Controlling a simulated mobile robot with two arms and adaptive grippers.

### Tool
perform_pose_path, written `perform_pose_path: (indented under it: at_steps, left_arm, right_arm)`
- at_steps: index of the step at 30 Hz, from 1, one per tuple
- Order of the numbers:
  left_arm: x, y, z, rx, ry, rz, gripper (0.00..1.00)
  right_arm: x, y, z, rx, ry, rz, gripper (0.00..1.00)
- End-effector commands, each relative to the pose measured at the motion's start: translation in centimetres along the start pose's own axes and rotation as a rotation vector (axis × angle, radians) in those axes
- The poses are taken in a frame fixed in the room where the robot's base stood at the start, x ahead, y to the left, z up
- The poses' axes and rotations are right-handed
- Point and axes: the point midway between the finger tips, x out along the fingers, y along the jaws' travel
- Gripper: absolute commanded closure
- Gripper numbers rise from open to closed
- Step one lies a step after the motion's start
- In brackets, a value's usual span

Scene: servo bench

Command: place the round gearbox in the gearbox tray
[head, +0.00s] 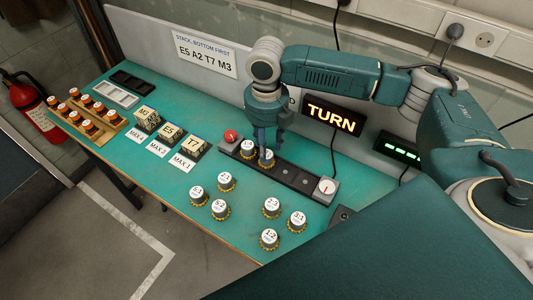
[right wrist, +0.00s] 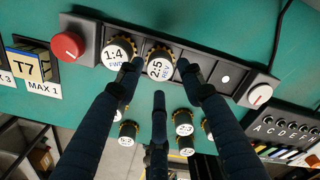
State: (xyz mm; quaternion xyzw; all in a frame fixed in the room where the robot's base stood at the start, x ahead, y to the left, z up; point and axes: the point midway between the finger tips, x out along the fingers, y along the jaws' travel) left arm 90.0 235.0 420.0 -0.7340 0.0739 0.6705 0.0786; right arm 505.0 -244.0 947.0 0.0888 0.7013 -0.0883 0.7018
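The gearbox tray (head: 289,172) is a long black strip with a red button at its left end and a white dial at its right. Two round gearboxes stand upright in its left places: one marked 1:4 (right wrist: 117,52) and one marked 2:5 REV (right wrist: 160,65). My right gripper (head: 268,143) is just above the tray. Its three dark fingers are spread around the 2:5 gearbox, with small gaps showing in the right wrist view (right wrist: 159,76). Several loose round gearboxes, such as one marked 3:1 (head: 296,221), stand on the bench in front. My left gripper is out of view.
The tray's right-hand places are empty. Cubes by MAX cards (head: 182,162), a wooden rack of orange-topped parts (head: 86,140) and small trays (head: 115,94) occupy the bench's left. A sign reading TURN (head: 333,114) and a green-lit panel (head: 402,150) stand behind.

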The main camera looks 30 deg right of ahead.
Motion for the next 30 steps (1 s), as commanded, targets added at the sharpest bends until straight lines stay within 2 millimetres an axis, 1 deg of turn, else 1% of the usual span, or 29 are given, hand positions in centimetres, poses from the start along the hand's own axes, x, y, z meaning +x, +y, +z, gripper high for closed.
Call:
perform_pose_path:
  at_steps: [1,6,9,12,17,30]
  left_arm:
    - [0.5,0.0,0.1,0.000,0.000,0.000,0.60]
    - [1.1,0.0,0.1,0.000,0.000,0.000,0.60]
    - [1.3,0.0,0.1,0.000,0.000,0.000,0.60]
    - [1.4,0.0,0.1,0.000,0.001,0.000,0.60]
    - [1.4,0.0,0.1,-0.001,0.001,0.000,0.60]
    - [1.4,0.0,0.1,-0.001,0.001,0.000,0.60]
  right_arm:
    - [-1.0,0.1,0.1,-0.002,-0.005,0.002,0.62]
    - [-4.6,0.1,0.1,0.000,-0.004,0.003,0.62]
    - [-6.1,0.1,0.1,0.000,-0.003,0.002,0.62]
    - [-7.1,0.1,0.0,0.000,-0.001,0.001,0.62]
    - [-7.7,0.0,0.0,0.000,0.000,0.000,0.62]
    - [-7.7,0.0,0.0,0.000,0.001,0.000,0.62]
